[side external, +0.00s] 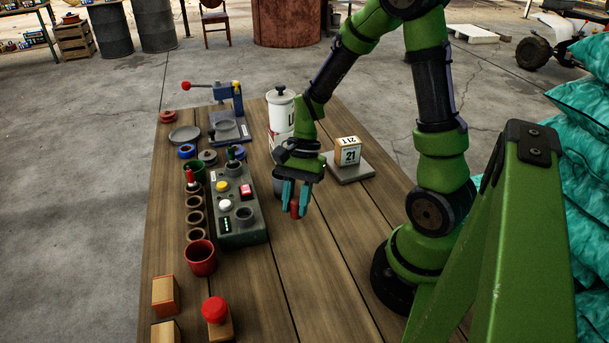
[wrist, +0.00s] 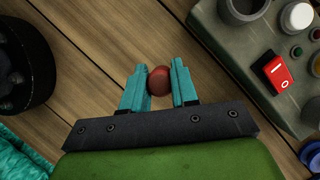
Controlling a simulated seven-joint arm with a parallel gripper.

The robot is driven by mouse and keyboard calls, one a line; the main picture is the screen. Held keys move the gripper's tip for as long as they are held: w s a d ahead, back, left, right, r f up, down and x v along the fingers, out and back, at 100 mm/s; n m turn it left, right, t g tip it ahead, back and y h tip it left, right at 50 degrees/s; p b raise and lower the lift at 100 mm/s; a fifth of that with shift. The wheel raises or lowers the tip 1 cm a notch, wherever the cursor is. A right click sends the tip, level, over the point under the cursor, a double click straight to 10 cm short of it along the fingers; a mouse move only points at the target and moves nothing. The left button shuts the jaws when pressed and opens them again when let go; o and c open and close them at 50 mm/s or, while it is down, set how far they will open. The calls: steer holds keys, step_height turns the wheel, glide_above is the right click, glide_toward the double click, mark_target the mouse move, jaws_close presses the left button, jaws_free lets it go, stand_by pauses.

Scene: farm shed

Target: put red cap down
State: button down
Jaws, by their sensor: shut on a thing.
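The red cap (wrist: 159,81) is a small rounded, dull red piece between the two teal fingers of my gripper (wrist: 160,86) in the wrist view. In the side external view the red cap (side external: 295,208) shows low between the fingertips of my gripper (side external: 296,204). My gripper is shut on it and points down over the wooden table (side external: 330,270). I cannot tell whether the cap's lower end touches the planks.
A grey control box (side external: 238,229) with buttons stands left of my gripper. Beyond it are a white canister (side external: 281,122) and a date block (side external: 347,152) on a grey base. A red pot (side external: 200,258) stands nearer. The planks in front of my gripper are clear.

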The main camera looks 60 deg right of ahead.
steer(key=shift+f, duration=1.75)
steer(key=c, duration=0.9)
jaws_free()
steer(key=shift+f, duration=0.1)
steer(key=shift+o, duration=0.2)
steer(key=s+v, duration=0.1)
steer(key=v, duration=1)
step_height(320, 180, up, 13)
steer(key=n+t+h, duration=0.3)
steer(key=n+t, duration=0.5)
steer(key=n, duration=0.4)
glide_above(298, 202)
steer(key=s+a, duration=0.3)
steer(key=a, duration=0.2)
steer(key=shift+d, duration=0.1)
